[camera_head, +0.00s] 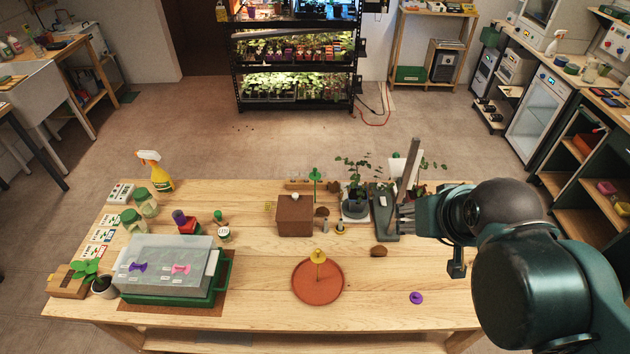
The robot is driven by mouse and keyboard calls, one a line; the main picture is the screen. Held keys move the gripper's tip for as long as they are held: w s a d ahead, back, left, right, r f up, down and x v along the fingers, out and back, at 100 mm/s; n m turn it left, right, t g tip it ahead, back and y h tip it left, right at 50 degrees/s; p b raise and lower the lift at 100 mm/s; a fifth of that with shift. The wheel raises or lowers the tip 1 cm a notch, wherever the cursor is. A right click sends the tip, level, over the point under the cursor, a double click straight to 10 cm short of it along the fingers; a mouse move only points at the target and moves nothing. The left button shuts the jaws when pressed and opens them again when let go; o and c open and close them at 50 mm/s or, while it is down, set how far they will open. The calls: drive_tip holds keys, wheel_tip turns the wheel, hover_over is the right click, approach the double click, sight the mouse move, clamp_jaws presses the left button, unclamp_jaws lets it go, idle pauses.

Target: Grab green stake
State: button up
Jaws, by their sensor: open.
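The green stake (316,174) stands upright near the back middle of the table, with a round green top on a thin stem. Its lower end is by a brown block (294,216), and I cannot tell exactly what holds it. My gripper (400,216) is open, to the right of the stake and apart from it, reaching in from the right beside a grey stand. The fingers are small and partly blend with the stand.
A yellow stake (318,256) stands on a terracotta saucer (341,291) in front. Potted plants (356,202) and the grey stand (387,232) lie between gripper and stake. A covered green tray (222,282) is at left. The front right table is mostly clear, bar a purple piece (416,298).

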drive_tip(key=shift+o, duration=0.5)
drive_tip(key=shift+w, duration=0.1)
drive_tip(key=n+g, duration=0.6)
drive_tip(key=n, duration=1)
hover_over(315, 169)
drive_tip(key=s+d, duration=0.6)
drive_tip(key=s, duration=0.1)
wheel_tip(315, 169, down, 9)
drive_tip(key=w+a+f+n, duration=0.1)
drive_tip(key=w+a+f, duration=0.1)
drive_tip(key=f, duration=0.1)
drive_tip(key=w+a+f+n, duration=0.2)
drive_tip(key=f, duration=0.2)
drive_tip(key=w+a+f+n+g, duration=0.1)
drive_tip(key=w+a+f, duration=0.1)
drive_tip(key=w+f, duration=0.1)
drive_tip(key=shift+f+n, duration=0.3)
drive_tip(key=shift+f, duration=0.45)
drive_tip(key=shift+w+a+f, duration=0.2)
drive_tip(key=shift+f, duration=0.35)
drive_tip(key=shift+f, duration=1.3)
